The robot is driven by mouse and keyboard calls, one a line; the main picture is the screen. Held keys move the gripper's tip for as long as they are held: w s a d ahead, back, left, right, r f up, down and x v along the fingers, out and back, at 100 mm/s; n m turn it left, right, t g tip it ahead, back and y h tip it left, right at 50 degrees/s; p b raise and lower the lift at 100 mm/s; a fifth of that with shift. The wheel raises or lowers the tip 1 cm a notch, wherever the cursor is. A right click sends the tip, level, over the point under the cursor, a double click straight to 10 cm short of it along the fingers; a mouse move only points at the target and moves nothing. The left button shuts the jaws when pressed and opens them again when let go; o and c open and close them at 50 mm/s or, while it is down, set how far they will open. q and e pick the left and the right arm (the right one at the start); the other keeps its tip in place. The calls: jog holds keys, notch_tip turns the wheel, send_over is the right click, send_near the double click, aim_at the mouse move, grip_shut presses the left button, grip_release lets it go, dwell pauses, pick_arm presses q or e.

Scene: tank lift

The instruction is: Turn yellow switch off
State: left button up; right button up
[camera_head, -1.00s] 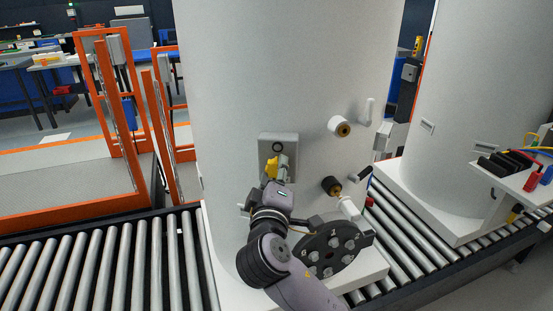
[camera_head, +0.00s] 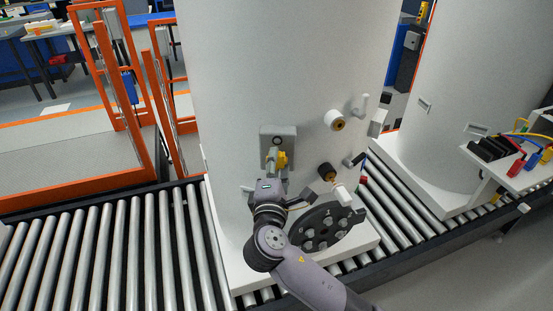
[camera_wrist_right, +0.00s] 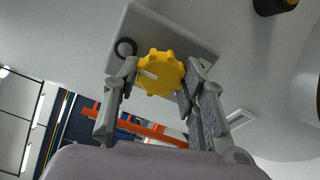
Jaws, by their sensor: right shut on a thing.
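The yellow switch (camera_head: 281,160) is a round ribbed knob on a grey box (camera_head: 278,134) on the front of the white tank (camera_head: 240,80). In the right wrist view the yellow switch (camera_wrist_right: 160,72) shows between the two fingers, with a pale mark across its face. My right gripper (camera_head: 272,166) is at the knob and shut on it. Its fingers show on either side of the knob in the right wrist view (camera_wrist_right: 160,85). The fingers hide part of the knob in the head view. My left gripper is not in view.
Below right of the switch are a black disc with several numbered knobs (camera_head: 325,228) and a dark brass-tipped fitting (camera_head: 327,172). A roller conveyor (camera_head: 100,250) runs under the tank. A table with coloured plugs (camera_head: 520,165) stands at the right.

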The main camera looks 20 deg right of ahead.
jog(key=shift+f, duration=0.1)
dwell(0.4)
jog(key=o, duration=1.2)
jog(key=shift+c, duration=0.2)
jog(key=v, duration=1.2)
